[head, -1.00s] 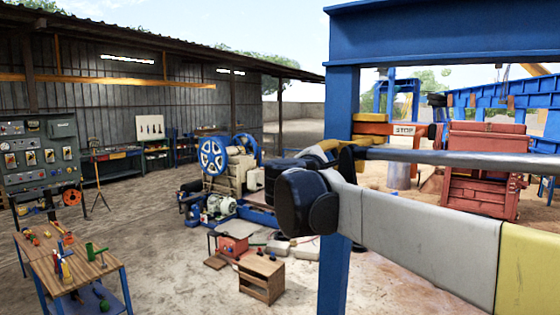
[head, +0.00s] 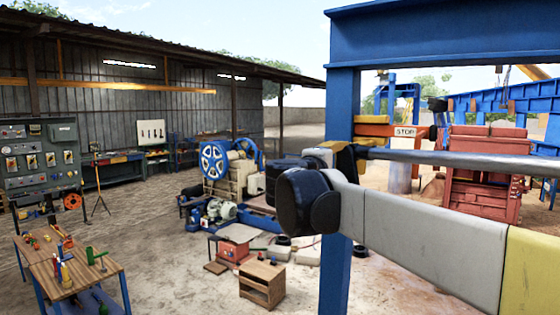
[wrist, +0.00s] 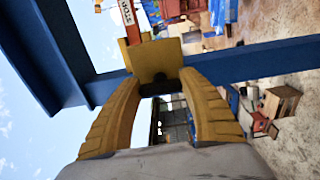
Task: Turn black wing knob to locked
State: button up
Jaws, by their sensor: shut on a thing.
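My gripper (wrist: 159,78) has its yellow fingers closed from both sides on a small dark piece, which looks like the black wing knob (wrist: 159,77). Most of the knob is hidden by the fingertips, so its turn position cannot be read. A yellow plate (wrist: 155,54) stands right behind the knob, against the blue frame. In the head view my gripper (head: 345,157) shows only partly, yellow and dark, at the blue post behind my arm; the knob cannot be made out there.
A blue post (head: 337,240) and overhead beam (head: 450,45) stand close to my arm.

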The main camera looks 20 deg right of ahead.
dwell(0.4)
jog(key=o, duration=1.2)
jog(key=v, duration=1.2)
